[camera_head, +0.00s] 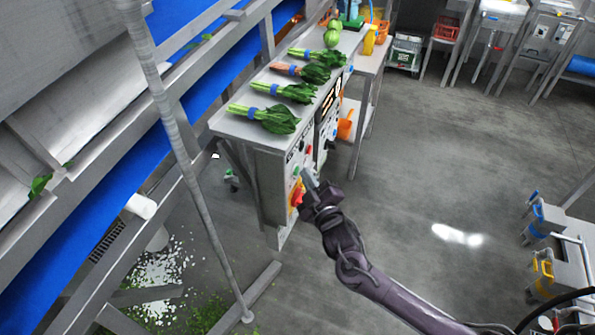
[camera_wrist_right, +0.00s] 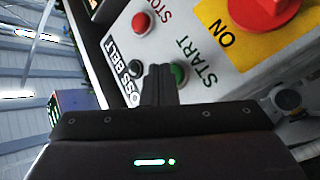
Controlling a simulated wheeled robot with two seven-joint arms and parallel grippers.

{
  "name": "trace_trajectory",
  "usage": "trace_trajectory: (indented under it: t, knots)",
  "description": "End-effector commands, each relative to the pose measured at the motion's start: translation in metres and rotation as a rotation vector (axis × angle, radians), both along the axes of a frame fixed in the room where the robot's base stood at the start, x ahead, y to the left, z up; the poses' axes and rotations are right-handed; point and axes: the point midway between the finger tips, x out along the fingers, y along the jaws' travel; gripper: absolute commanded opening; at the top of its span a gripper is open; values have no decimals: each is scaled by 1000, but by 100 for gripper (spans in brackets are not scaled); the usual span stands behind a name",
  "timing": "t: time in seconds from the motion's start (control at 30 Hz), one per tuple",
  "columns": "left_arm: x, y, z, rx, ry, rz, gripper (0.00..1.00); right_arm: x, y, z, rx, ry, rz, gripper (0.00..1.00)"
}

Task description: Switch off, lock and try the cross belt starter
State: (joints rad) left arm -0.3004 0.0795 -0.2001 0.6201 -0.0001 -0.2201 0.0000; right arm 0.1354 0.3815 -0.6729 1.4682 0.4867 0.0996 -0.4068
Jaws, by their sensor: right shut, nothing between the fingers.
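The cross belt starter (camera_wrist_right: 215,55) is a grey panel with partly hidden "CROSS BELT" lettering in the right wrist view. Its red rotary switch (camera_wrist_right: 268,10) sits on a yellow plate (camera_wrist_right: 228,32) with "ON" showing; the handle is cut off by the frame edge. A red STOP button (camera_wrist_right: 141,23) and a green START button (camera_wrist_right: 179,73) are beside it. My right gripper (camera_wrist_right: 160,72) is shut and empty, its tips at the green button and partly hiding it; contact cannot be told. In the head view my right gripper (camera_head: 308,177) is at the panel, near the red-and-yellow switch (camera_head: 296,194). My left gripper is not in view.
A steel bench (camera_head: 236,124) above the panel carries several bunches of greens (camera_head: 265,118). A grey pole (camera_head: 190,170) and a blue conveyor belt (camera_head: 150,150) stand at the left. Open floor (camera_head: 430,150) lies to the right; a cart (camera_head: 565,250) is at the right edge.

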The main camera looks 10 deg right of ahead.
Motion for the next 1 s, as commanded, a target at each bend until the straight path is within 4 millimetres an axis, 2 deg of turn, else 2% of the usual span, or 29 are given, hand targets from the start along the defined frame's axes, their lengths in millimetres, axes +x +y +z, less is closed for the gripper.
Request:
trace_trajectory:
  t: [1.0]
  knots:
    - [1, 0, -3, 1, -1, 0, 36, 5, 7, 0, 0, 1, 1, 0]
